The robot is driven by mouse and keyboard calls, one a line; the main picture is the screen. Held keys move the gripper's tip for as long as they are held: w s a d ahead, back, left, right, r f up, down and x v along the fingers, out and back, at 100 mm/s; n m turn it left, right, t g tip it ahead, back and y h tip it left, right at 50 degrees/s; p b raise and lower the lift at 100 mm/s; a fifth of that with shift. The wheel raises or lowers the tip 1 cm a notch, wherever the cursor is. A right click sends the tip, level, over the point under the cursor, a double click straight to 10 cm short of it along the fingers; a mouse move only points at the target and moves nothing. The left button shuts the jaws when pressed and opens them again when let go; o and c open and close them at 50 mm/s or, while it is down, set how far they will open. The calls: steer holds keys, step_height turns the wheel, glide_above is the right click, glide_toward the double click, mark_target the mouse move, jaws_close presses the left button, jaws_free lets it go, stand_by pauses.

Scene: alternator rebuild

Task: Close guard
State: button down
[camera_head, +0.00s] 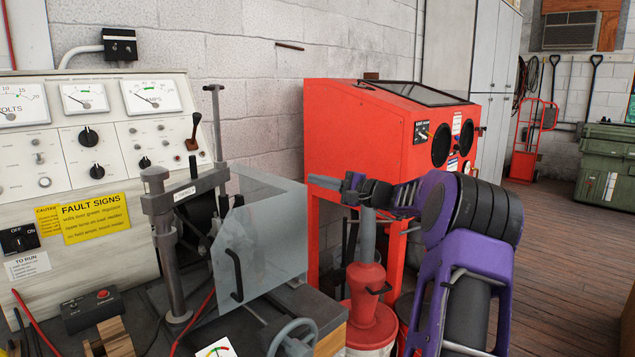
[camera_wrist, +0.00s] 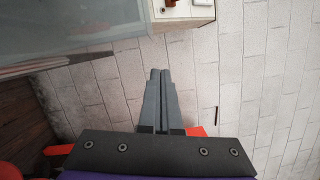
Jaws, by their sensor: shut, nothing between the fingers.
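The guard (camera_head: 268,245) is a clear, greyish see-through panel on the test bench, standing upright with a black curved handle (camera_head: 235,275) low on its left part. It partly covers the dark pulley parts behind it. My gripper (camera_head: 312,181) is at the guard's upper right corner, pointing left, with its fingers together and empty. I cannot tell whether it touches the guard. In the wrist view my gripper (camera_wrist: 160,74) shows its two grey fingers side by side, and the guard (camera_wrist: 80,35) appears as a translucent sheet at the upper left. The handle is not visible there.
A grey clamp post (camera_head: 165,245) stands left of the guard, before the gauge panel (camera_head: 100,190). A handwheel (camera_head: 293,338) is below the guard. A red blast cabinet (camera_head: 350,130) stands behind my arm. The wooden floor (camera_head: 570,260) at right is clear.

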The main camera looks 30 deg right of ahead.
steer(key=v, duration=1)
steer(key=shift+d+r, duration=0.25)
steer(key=shift+w+a, duration=0.1)
